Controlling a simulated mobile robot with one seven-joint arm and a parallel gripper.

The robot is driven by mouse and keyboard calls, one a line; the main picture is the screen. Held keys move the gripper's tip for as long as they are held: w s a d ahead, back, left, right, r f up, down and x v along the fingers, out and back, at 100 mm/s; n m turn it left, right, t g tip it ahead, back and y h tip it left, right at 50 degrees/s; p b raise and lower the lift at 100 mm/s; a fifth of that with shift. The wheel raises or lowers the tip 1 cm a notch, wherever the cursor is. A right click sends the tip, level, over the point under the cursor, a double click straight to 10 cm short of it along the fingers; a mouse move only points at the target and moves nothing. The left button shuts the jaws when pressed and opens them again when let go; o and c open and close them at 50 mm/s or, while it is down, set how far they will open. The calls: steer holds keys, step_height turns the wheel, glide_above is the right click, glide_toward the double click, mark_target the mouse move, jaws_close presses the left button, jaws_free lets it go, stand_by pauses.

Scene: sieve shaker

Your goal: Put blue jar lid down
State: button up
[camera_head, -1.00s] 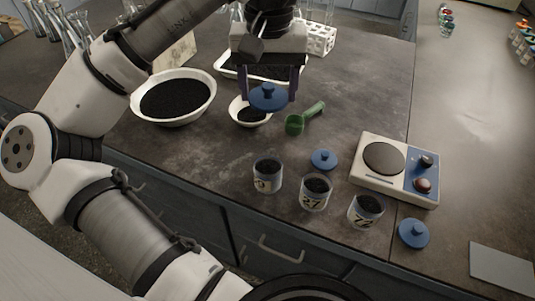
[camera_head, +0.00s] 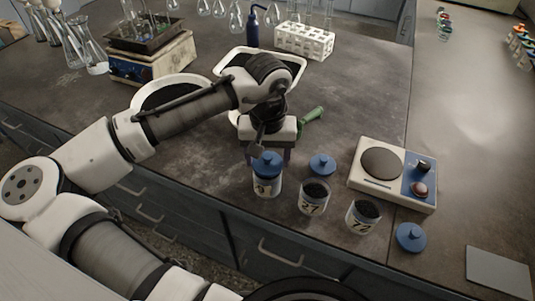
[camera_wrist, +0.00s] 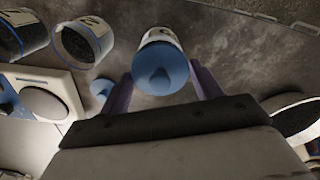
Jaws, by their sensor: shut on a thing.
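The blue jar lid (camera_head: 267,163) is at the mouth of the left clear jar (camera_head: 267,188), and no clear gap shows between them. My gripper (camera_head: 269,156) is shut on this lid, with one finger on each side. In the wrist view the lid (camera_wrist: 160,72) covers the jar's mouth, between the purple fingers of my gripper (camera_wrist: 162,82). Whether it is fully seated I cannot tell. Two more blue lids lie on the table, one behind the jars (camera_head: 322,164) and one at the right (camera_head: 411,237).
Open jars of dark grains, labelled 27 (camera_head: 313,199) and 72 (camera_head: 364,217), stand right of the lidded jar. A scale (camera_head: 392,174) is behind them. A green scoop (camera_head: 313,114), white tray (camera_head: 297,67) and bowl (camera_head: 150,92) lie farther back. The table's front edge is close.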

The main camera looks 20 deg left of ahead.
mark_target(268, 156)
steer(key=shift+f, duration=0.1)
steer(key=shift+f, duration=0.5)
steer(key=o, duration=1)
steer(key=shift+r, duration=0.1)
step_height(268, 156, up, 13)
steer(key=shift+d+r+b, duration=0.1)
steer(key=shift+b, duration=0.3)
